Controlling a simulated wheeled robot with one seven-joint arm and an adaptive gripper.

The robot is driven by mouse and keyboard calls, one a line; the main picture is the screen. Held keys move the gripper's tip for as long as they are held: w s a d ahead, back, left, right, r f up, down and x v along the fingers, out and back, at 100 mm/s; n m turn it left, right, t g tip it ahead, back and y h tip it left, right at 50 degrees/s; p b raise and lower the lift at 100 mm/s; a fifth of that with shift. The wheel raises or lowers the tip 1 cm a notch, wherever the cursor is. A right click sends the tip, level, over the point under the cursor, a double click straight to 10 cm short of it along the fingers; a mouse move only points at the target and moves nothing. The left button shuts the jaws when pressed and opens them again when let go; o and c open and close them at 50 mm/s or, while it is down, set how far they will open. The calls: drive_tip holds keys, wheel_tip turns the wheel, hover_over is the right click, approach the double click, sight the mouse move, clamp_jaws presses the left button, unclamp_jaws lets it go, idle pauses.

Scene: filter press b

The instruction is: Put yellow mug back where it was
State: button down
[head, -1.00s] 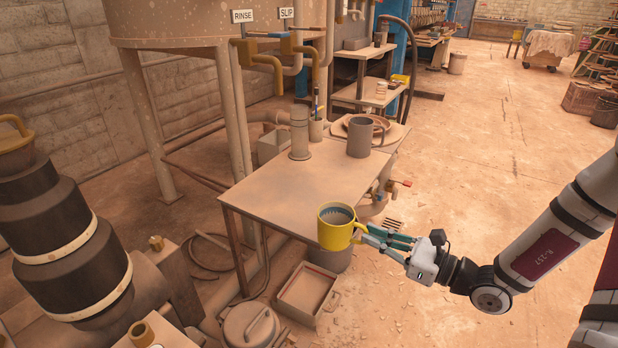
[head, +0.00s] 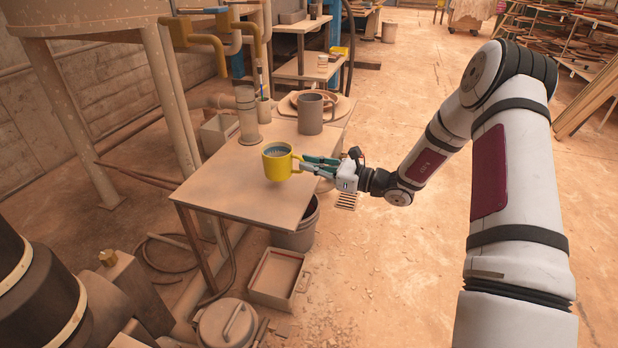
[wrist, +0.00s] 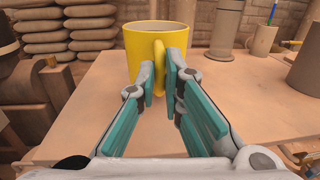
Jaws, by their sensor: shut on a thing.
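The yellow mug (head: 277,163) is upright, with greyish contents visible inside its rim. In the head view it shows over the front right part of the table (head: 225,190). My gripper (head: 305,165) is shut on the mug's handle from the right. In the wrist view the mug (wrist: 150,50) is straight ahead, and the teal fingers (wrist: 167,78) lie on both sides of its handle. I cannot tell whether the mug's base touches the tabletop or is just above it.
A cylindrical canister (head: 248,115) and a brush cup (head: 263,108) stand behind. The table's middle and front left are clear. A bucket (head: 297,232) is below the edge.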

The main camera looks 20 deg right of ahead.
drive_tip(key=shift+w+d+f+b, duration=0.1)
drive_tip(key=shift+w+d+b, duration=0.05)
drive_tip(key=shift+w, duration=0.4)
drive_tip(key=shift+w+d+f+b, duration=0.1)
drive_tip(key=shift+w+b, duration=0.05)
drive_tip(key=shift+w, duration=0.4)
drive_tip(key=shift+f+b, duration=0.95)
drive_tip(key=shift+f, duration=0.65)
drive_tip(key=shift+f, duration=0.15)
drive_tip(key=c, duration=1.7)
unclamp_jaws()
